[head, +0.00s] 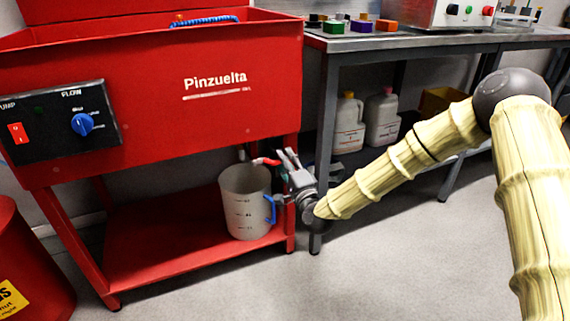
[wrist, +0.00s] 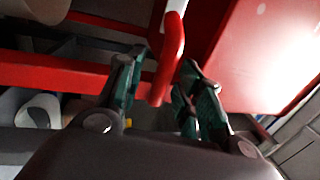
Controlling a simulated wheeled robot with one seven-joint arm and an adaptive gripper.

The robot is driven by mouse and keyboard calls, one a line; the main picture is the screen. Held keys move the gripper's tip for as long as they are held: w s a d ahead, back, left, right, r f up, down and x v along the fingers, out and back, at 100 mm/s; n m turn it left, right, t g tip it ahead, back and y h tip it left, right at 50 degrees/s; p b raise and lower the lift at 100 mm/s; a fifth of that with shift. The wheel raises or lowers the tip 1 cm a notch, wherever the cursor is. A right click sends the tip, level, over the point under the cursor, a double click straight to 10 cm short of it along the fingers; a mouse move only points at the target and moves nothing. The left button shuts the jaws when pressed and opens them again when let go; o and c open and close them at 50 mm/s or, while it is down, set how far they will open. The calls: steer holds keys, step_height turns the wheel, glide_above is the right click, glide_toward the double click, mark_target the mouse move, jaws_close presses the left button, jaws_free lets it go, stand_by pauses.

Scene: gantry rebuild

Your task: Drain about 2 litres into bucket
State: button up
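The bucket (head: 246,203) is a translucent white measuring jug with level marks and a blue handle (head: 270,209). It stands upright on the red lower shelf of the Pinzuelta washer (head: 240,55). A red lever (head: 266,161) shows just above the bucket's right rim, under the tank. My gripper (head: 287,160) is beside the lever, right of the bucket. In the wrist view, the lever (wrist: 171,52) reaches down between the fingers of my open gripper (wrist: 160,82), with gaps visible on both sides. The bucket's contents and the drain outlet cannot be made out.
The red shelf (head: 160,250) is bare left of the bucket. A steel bench (head: 430,42) stands at right, its leg close to my gripper. Two white jugs (head: 382,122) stand beneath it. A red bin (head: 25,270) is at lower left. The floor in front is clear.

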steer(key=shift+w+a, duration=0.1)
jaws_close()
stand_by(0.4)
